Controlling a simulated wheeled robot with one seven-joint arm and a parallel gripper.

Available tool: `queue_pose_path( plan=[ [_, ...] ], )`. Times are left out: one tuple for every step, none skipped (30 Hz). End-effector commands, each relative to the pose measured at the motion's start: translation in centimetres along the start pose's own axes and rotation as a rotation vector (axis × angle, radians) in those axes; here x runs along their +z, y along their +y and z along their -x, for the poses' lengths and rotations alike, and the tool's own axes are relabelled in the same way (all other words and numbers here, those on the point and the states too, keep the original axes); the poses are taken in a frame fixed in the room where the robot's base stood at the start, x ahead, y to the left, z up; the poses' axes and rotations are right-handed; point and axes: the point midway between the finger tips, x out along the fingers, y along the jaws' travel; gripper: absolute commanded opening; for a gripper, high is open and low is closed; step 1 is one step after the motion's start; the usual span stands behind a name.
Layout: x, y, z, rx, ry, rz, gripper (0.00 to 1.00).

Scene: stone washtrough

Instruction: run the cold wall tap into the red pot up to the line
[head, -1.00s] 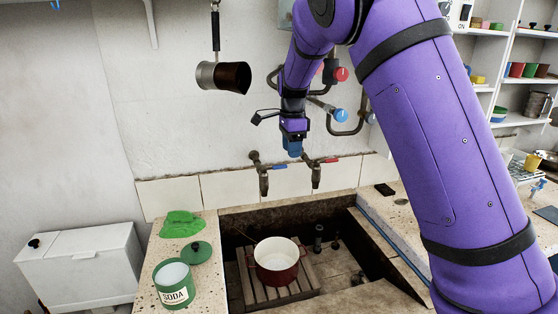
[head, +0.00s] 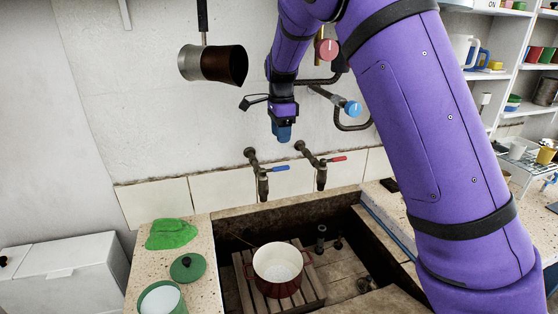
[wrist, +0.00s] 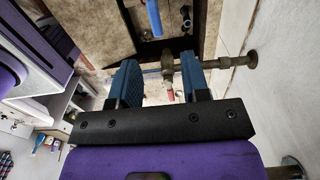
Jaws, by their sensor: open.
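The red pot (head: 277,273), white inside, stands upright on wooden slats in the stone trough; I see no water in it. The cold wall tap (head: 263,183) with a blue lever (head: 280,168) is on the wall at the left, behind the pot. A second tap (head: 321,176) with a red lever (head: 338,159) is to its right. No stream shows from either. My gripper (head: 281,137) is open and empty, in front of the wall above the taps. In the wrist view, the red-lever tap (wrist: 168,65) shows between the fingers, and the blue lever (wrist: 153,18) lies beyond.
Blue (head: 353,108) and red (head: 328,50) round valve handles sit on wall pipes close to my arm. A green cloth (head: 171,233), green lid (head: 187,268) and green tin (head: 160,299) are on the left ledge.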

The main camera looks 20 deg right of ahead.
Motion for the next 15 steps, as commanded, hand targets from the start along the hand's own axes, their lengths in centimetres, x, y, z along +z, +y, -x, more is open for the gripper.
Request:
queue_pose_path(
  plan=[
    [0.0, 0.1, -0.5, 0.002, 0.0, 0.0, 0.43],
    [0.0, 0.1, -0.9, 0.002, 0.001, 0.0, 0.43],
    [0.0, 0.2, -1.4, 0.001, 0.001, 0.0, 0.43],
    [0.0, 0.2, -1.9, 0.002, 0.001, -0.001, 0.43],
    [0.0, 0.2, -2.4, 0.002, 0.001, -0.001, 0.43],
    [0.0, 0.2, -3.2, 0.001, 0.001, -0.001, 0.43],
    [0.0, 0.2, -3.7, 0.002, 0.001, -0.001, 0.43],
    [0.0, 0.3, -4.3, 0.002, 0.001, -0.001, 0.43],
    [-0.1, 0.3, -5.0, 0.001, 0.002, -0.001, 0.43],
    [-0.1, 0.3, -5.5, 0.002, 0.001, -0.002, 0.43],
    [-0.1, 0.2, -6.0, 0.001, 0.001, -0.002, 0.43],
    [-0.1, 0.2, -6.7, 0.001, 0.001, -0.002, 0.43],
    [-0.1, 0.2, -7.1, 0.001, 0.001, -0.001, 0.43],
    [-0.1, 0.2, -7.5, 0.001, 0.001, -0.001, 0.43],
    [-0.1, 0.2, -8.1, 0.001, 0.001, -0.002, 0.43]
  ],
)
